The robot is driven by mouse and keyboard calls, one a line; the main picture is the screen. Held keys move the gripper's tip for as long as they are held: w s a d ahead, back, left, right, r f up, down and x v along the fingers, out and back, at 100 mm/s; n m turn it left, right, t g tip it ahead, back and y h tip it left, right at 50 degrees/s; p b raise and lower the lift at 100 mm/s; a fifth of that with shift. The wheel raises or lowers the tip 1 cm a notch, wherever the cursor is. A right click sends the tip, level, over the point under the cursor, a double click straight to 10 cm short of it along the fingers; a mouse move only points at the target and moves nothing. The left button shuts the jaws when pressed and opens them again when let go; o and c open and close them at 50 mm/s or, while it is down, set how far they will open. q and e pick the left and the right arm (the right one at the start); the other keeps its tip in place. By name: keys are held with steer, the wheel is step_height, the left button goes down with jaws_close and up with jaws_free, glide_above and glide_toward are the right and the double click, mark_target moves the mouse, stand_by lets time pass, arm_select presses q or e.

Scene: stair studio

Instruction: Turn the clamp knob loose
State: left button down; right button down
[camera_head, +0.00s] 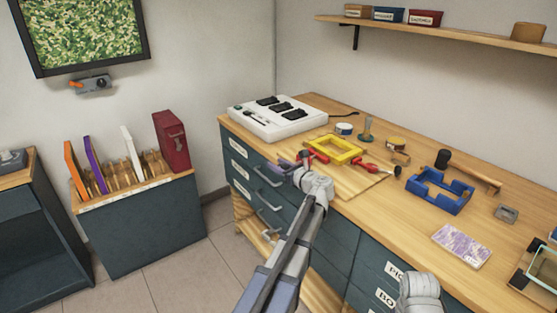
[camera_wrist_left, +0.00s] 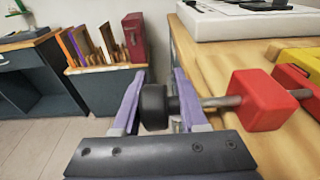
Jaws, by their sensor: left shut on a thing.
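The clamp knob (camera_wrist_left: 155,107) is a black cylinder on a metal screw (camera_wrist_left: 215,102). The screw runs into a red clamp block (camera_wrist_left: 262,100) at the edge of the wooden bench. My left gripper (camera_wrist_left: 160,103) has its purple fingers on either side of the knob and is shut on it. A yellow frame (camera_head: 350,144) lies by the clamp. My right gripper is not in view.
A second red clamp (camera_head: 367,167) sits right of the yellow frame. A white charger box (camera_head: 255,122) stands behind my left gripper. A blue frame (camera_head: 440,205), a hammer (camera_head: 475,173) and a patterned card (camera_head: 462,245) lie further right. Drawer handles (camera_head: 267,177) protrude below the bench top.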

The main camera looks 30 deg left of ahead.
arm_select(q)
steer(key=shift+s+a+f, duration=0.1)
steer(key=shift+s+a, duration=0.05)
steer(key=shift+s, duration=0.25)
steer(key=c, duration=0.6)
jaws_free()
steer(key=shift+s+a, duration=0.1)
steer(key=shift+s, duration=0.05)
steer(key=shift+c, duration=0.2)
steer(key=shift+w, duration=0.3)
steer(key=p+v, duration=0.1)
steer(key=v, duration=0.7)
steer(key=shift+r, duration=0.2)
